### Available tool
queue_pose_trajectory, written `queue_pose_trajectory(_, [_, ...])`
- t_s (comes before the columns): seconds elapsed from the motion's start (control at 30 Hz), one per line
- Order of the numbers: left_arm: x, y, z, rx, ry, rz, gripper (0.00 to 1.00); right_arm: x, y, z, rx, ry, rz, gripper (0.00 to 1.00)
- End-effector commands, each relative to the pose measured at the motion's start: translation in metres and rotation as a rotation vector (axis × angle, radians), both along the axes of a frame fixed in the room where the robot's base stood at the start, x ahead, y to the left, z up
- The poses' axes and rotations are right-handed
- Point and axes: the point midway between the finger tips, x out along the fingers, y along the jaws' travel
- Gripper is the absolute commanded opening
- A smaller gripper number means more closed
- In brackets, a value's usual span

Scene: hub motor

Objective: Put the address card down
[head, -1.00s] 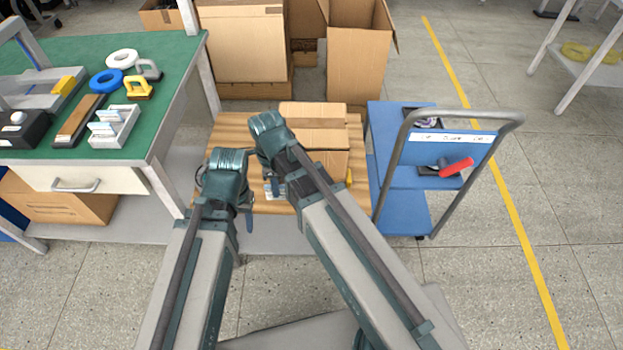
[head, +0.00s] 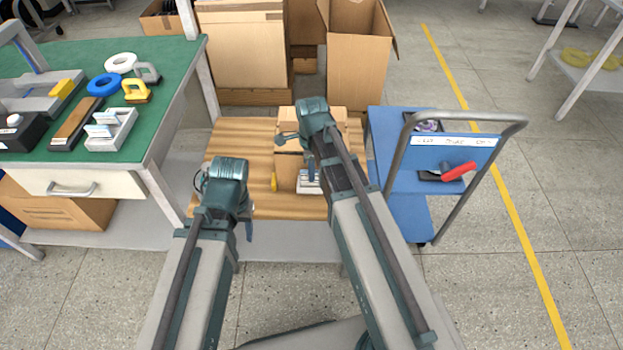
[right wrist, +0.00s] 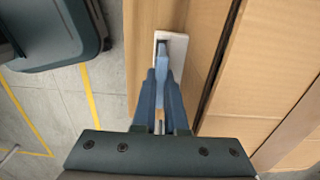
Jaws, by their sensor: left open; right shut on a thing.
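The address card (head: 308,182), a small white piece with dark lines, shows in front of the box, beside my right arm. In the right wrist view the white piece (right wrist: 179,44) is at the fingertips of my right gripper (right wrist: 162,72), which is shut on it. It is over the wooden top, close along the cardboard box side; whether it touches the wood I cannot tell. My left gripper (head: 247,222) is open and empty at the wooden table's left front; its fingers are mostly hidden.
A cardboard box (head: 286,168) stands on the wooden table (head: 232,136), with a yellow item (head: 274,182) left of it. A blue cart (head: 392,178) stands right, a green bench (head: 165,75) left. The wooden top's left part is clear.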

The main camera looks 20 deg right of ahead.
Motion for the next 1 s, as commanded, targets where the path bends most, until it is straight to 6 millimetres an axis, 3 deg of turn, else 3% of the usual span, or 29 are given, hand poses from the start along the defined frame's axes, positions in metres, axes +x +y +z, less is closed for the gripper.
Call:
queue_pose_trajectory(0.03, [0.0, 0.0, -0.012, 0.0, 0.0, 0.0, 0.51, 0.0, 0.0, -0.013, 0.0, 0.0, 0.0, 0.0])
queue_pose_trajectory(0.17, [0.0, 0.0, -0.027, 0.0, 0.0, 0.0, 0.51, 0.0, 0.0, -0.027, 0.0, 0.0, 0.0, 0.0])
queue_pose_trajectory(0.6, [0.0, 0.0, -0.03, 0.0, 0.0, 0.0, 0.51, 0.0, 0.0, -0.03, 0.0, 0.0, 0.0, 0.0])
queue_pose_trajectory(0.63, [0.0, 0.0, -0.029, 0.0, 0.0, 0.0, 0.51, 0.0, 0.0, -0.029, 0.0, 0.0, 0.0, 0.13])
queue_pose_trajectory(0.77, [0.0, 0.0, -0.028, 0.0, 0.0, 0.0, 0.51, 0.0, 0.0, -0.028, 0.0, 0.0, 0.0, 0.37])
queue_pose_trajectory(1.0, [0.0, 0.0, -0.028, 0.0, 0.0, 0.0, 0.51, 0.0, 0.0, -0.028, 0.0, 0.0, 0.0, 0.4])
